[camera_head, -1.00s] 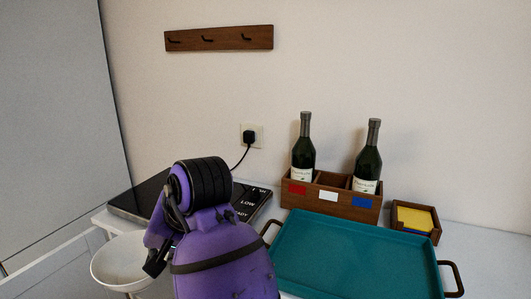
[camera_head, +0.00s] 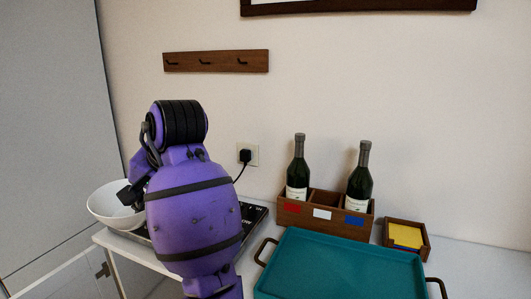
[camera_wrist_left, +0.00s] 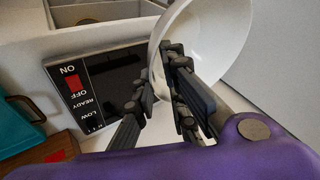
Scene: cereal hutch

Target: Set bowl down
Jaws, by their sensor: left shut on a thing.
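A white bowl (camera_head: 107,203) is at the lower left of the head view, held up by my left gripper (camera_head: 130,194), which grips its rim on the right side. In the left wrist view the bowl (camera_wrist_left: 222,35) is at the top, with its wall between the fingers of the gripper (camera_wrist_left: 162,72). A flat black warming plate (camera_wrist_left: 105,82) with ON, OFF, READY and LOW labels lies on the counter. In the head view my purple arm hides most of the plate (camera_head: 254,215). The bowl appears above or beside the plate's left end; contact cannot be told. My right gripper is not in view.
A teal tray (camera_head: 335,265) with brown handles is at the front right. Behind it are a wooden crate (camera_head: 338,226) with two dark bottles and a small box (camera_head: 400,246) of yellow notes. A black plug (camera_head: 245,156) is in the wall socket. The white counter (camera_head: 135,246) ends at the left.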

